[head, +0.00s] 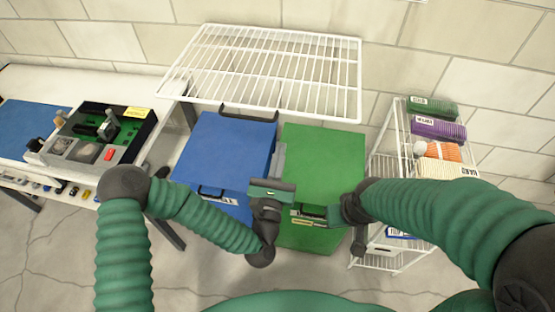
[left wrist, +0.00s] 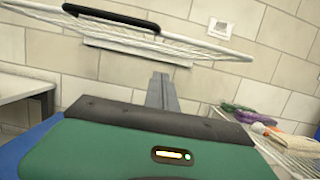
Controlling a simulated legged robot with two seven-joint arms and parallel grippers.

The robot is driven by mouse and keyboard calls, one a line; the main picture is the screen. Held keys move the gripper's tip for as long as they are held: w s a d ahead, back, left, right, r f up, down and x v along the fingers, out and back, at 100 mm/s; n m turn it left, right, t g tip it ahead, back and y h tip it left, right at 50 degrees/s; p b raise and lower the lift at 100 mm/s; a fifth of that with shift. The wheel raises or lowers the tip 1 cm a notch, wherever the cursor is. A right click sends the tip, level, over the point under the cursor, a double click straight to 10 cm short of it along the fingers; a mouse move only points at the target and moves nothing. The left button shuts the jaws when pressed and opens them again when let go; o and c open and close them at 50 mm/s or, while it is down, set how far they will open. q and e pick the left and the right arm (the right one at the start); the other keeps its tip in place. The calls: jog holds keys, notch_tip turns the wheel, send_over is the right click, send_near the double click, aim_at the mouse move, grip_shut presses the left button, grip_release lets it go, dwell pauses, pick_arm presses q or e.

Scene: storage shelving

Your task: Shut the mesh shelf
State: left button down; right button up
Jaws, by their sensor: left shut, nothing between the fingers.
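The mesh shelf (head: 340,78) is a white wire rack that sticks out from the tiled wall above the bins. A dark handle (head: 249,116) is on its front edge. In the left wrist view the shelf (left wrist: 200,48) shows nearly edge-on from below, with the handle (left wrist: 110,18) at upper left. My left gripper (head: 279,152) is shut and empty, below and to the right of the handle, apart from the shelf. Its fingers (left wrist: 162,92) point toward the wall. My right gripper (head: 350,208) is in front of the green bin; its fingers are not clear.
A blue bin (head: 215,145) and a green bin (head: 325,150) stand under the shelf. A white wire rack (head: 385,165) with rolled textiles is at right. A table (head: 165,82) with a parts tray (head: 135,150) is at left.

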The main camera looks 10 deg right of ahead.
pick_arm(q)
jog(key=w+d+r+p, duration=0.1)
jog(key=w+r, duration=0.3)
jog(key=r, duration=0.1)
jog(key=shift+w+d, duration=0.15)
jog(key=shift+w, duration=0.15)
jog(key=shift+r+p, duration=0.1)
jog(key=shift+p, duration=0.2)
